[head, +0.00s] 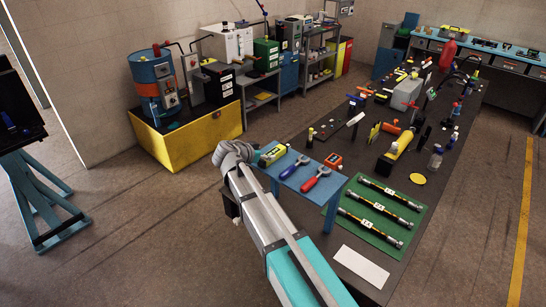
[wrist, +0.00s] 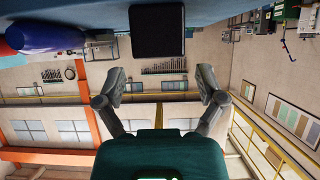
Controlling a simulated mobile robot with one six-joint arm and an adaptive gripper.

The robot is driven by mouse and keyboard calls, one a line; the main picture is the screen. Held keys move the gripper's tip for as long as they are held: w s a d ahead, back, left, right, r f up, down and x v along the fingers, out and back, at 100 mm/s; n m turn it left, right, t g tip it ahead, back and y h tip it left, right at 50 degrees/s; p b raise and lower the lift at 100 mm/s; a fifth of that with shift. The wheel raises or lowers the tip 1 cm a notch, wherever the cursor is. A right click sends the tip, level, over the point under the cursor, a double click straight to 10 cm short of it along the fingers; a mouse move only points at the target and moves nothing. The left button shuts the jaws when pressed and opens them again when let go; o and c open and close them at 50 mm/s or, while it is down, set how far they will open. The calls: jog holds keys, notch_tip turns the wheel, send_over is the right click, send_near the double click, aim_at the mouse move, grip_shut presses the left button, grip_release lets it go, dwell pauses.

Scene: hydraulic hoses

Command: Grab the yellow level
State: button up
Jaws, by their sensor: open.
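A yellow-green block that looks like the yellow level (head: 273,155) lies at the far left end of a small raised blue stand (head: 333,188) in the head view. In the wrist view, which is upside down, a dark square face (wrist: 157,32) stands on the blue surface, roughly centred between the fingers. It may be the level's end, but I cannot tell. My gripper (wrist: 161,82) is open and empty, with its fingers apart and nothing between them. In the head view my arm's end is beside the stand's left end, and its fingers are hidden.
A green mat (head: 379,208) with three hoses is to the right. The floor (head: 150,240) left of my arm is clear.

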aim_at(272, 153)
jog(key=shift+b+x, duration=1.25)
jog(key=shift+x, duration=1.35)
grip_shut()
